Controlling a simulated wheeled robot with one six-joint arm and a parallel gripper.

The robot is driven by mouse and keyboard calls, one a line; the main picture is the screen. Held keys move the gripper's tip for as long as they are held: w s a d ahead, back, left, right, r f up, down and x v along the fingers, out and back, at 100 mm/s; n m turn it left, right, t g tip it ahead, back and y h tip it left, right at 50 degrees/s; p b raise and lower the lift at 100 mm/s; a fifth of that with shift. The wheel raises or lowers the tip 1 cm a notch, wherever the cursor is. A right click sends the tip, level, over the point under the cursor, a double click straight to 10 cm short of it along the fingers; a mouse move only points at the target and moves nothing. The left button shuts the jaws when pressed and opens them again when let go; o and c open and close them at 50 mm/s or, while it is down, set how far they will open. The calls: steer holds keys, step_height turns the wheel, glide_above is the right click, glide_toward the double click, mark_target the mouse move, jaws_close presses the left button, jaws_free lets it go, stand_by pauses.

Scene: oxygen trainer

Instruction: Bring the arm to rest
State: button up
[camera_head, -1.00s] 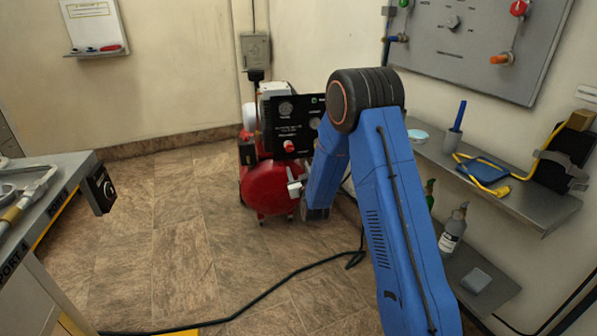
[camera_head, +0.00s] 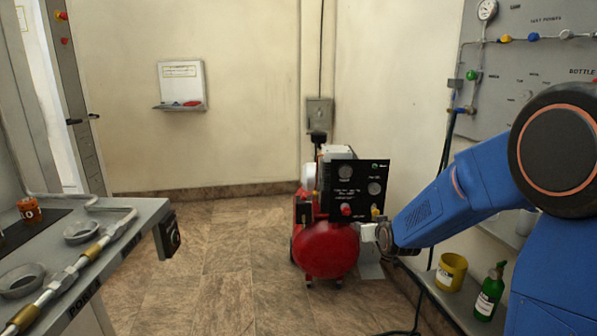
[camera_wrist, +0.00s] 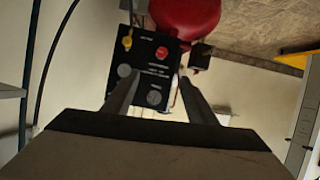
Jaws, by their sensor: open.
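My blue arm stands at the right of the head view, its forearm reaching left toward the compressor. My gripper (camera_head: 368,232) is at its end, small in the head view, at the right side of the red compressor tank (camera_head: 325,250). In the wrist view my gripper (camera_wrist: 158,82) shows two dark fingers spread apart with nothing between them. The compressor's black panel (camera_wrist: 150,72) shows upside down beyond the fingers, with a yellow knob and a red knob. Whether the gripper touches the compressor cannot be told.
A grey bench (camera_head: 115,235) with pipe fittings and dishes stands at the left. A wall panel (camera_head: 540,75) with valves and a gauge hangs at the right. A yellow cup (camera_head: 451,272) and a green bottle (camera_head: 489,292) stand on a low shelf. The middle floor is clear.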

steer(key=s+d+r+g, duration=0.1)
steer(key=s+g, duration=0.2)
steer(key=s, duration=1.3)
steer(key=s+d+r+m+g, duration=0.1)
steer(key=s+d+g, duration=0.1)
steer(key=s, duration=1.4)
steer(key=s+d+r+g, duration=0.1)
steer(key=s+g, duration=0.2)
steer(key=s, duration=1.3)
steer(key=shift+s+d+r+g, duration=0.2)
steer(key=shift+r+g, duration=0.1)
steer(key=shift+r, duration=0.1)
steer(key=shift+w, duration=0.2)
